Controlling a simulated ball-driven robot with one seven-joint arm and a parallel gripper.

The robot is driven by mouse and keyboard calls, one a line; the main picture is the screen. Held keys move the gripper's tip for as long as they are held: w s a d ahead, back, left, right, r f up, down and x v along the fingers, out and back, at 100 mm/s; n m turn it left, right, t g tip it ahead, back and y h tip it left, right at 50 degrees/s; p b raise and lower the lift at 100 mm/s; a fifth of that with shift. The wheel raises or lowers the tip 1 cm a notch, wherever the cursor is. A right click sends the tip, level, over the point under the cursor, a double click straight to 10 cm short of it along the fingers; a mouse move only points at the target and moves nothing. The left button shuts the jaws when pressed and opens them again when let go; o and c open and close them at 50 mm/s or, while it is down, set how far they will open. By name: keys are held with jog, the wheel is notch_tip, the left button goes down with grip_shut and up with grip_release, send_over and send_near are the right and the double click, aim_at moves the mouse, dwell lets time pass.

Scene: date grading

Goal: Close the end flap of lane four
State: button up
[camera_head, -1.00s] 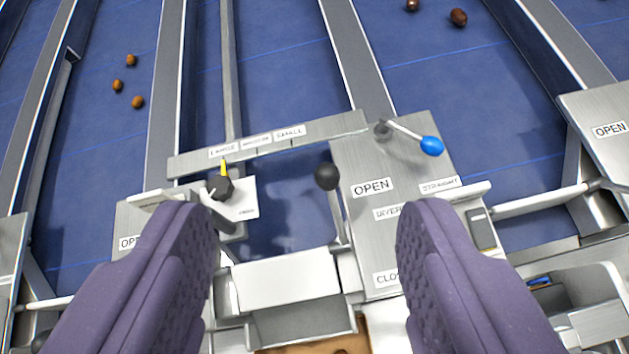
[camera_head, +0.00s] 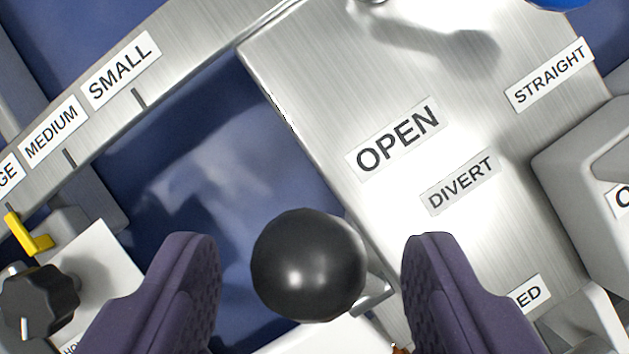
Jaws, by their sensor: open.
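A black ball knob (camera_head: 308,265) on a metal lever stands between the two purple padded fingers of my gripper (camera_head: 310,270). The fingers are open, with a gap on each side of the knob; I see no contact. The knob's lever shows only in part, at its lower right. A metal plate (camera_head: 340,60) beside it bears the labels OPEN (camera_head: 398,140), DIVERT (camera_head: 460,184) and a partly hidden one ending in "ED" (camera_head: 528,294). The white end flap (camera_head: 325,338) shows only as a strip at the bottom edge. I cannot read a lane number.
A size bar (camera_head: 180,55) marked SMALL and MEDIUM crosses the upper left, with a yellow pointer (camera_head: 30,236). A black dial (camera_head: 38,300) sits at lower left. A blue knob (camera_head: 558,3) is at the top right, near the STRAIGHT label. A grey housing (camera_head: 590,190) stands at right.

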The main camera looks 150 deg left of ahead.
jog(key=shift+x, duration=1.35)
jog(key=shift+c, duration=0.2)
grip_shut()
